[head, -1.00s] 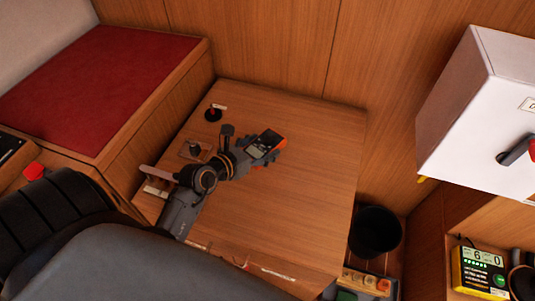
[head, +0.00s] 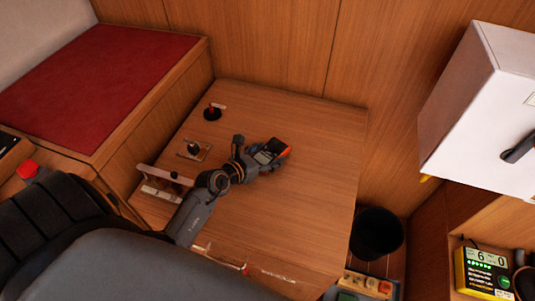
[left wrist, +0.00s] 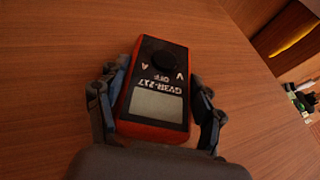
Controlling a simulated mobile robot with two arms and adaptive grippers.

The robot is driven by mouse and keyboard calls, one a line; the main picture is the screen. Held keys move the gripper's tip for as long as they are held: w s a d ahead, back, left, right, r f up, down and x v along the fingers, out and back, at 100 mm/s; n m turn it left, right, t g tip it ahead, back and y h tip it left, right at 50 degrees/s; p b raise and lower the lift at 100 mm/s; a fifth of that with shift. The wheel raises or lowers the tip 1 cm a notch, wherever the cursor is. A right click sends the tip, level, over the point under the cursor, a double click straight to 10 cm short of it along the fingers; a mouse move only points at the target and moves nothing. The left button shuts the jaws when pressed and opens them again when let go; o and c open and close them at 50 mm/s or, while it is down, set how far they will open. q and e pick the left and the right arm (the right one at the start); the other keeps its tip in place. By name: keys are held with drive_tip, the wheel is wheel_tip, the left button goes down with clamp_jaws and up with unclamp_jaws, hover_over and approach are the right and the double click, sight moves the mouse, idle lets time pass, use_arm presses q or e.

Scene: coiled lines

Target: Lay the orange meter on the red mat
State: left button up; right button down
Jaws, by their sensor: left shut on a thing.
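The orange meter (head: 271,151) has a dark face and a grey display. My left gripper (head: 268,160) is shut on it above the wooden desk; I cannot tell how far above. In the left wrist view the meter (left wrist: 157,92) lies between the two fingers of my left gripper (left wrist: 158,95), its display toward the palm and its dial away. The red mat (head: 100,85) lies flat and bare on the raised wooden top at the upper left of the head view, apart from the meter. My right gripper is not in view.
The wooden desk top (head: 315,200) is mostly clear. A red-topped lever (head: 212,112) and a black joystick (head: 194,148) stand at its left side. A white cabinet (head: 490,100) hangs at the right. A black bin (head: 377,233) and a yellow device (head: 487,272) are lower right.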

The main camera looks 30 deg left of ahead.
use_arm(q)
drive_tip(key=o, duration=1.3)
drive_tip(key=shift+f, duration=0.1)
